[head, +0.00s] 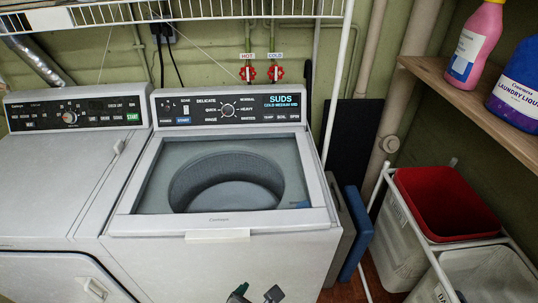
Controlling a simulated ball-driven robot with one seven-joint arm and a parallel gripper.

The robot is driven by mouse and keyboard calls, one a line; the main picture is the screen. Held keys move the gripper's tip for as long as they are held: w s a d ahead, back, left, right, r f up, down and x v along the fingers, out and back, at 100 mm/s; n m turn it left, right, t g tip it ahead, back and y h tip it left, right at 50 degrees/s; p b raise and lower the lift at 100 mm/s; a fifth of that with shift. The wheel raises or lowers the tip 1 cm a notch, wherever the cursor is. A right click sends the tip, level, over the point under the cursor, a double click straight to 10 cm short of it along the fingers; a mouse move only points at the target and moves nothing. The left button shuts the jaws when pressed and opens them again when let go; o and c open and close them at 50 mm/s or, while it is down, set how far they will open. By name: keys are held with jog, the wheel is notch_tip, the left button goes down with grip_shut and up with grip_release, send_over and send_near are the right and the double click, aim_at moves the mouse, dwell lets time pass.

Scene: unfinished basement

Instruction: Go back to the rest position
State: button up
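My gripper (256,294) shows only at the bottom edge of the head view, in front of the washer's front panel. Two dark tips stand apart with the pale panel visible between them, and nothing shows between them. The rest of my gripper and arm is cut off below the picture. The washer (170,225) is white, with a dark control strip reading SUDS. Its empty-looking round drum (226,183) shows through the top; I cannot tell whether a clear lid covers it.
A white dryer (50,180) stands left. Right are a blue panel (357,232), a hamper frame (420,230) with a red-lined bin (446,203), and a wooden shelf (470,105) with a pink bottle (474,43) and laundry liquid (518,85). A wire shelf (200,12) hangs above.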

jog(key=s+d+f+m+g+y+b, duration=0.1)
jog(key=s+d+f+m+g, duration=0.1)
jog(key=s+d+m, duration=0.3)
jog(key=s+d+f+m+g, duration=0.2)
jog(key=s+d+f+m, duration=0.2)
jog(key=d+m, duration=1)
jog(key=s+d+f+m+g+y+b, duration=0.1)
jog(key=s+d+f+m+g, duration=0.2)
jog(key=s+d+m, duration=0.5)
jog(key=d+f+m, duration=0.1)
jog(key=d+m, duration=0.1)
jog(key=m, duration=0.1)
jog(key=shift+s+d+y+b, duration=0.15)
jog(key=shift+y+b, duration=0.15)
jog(key=shift+b, duration=0.05)
jog(key=shift+c, duration=0.5)
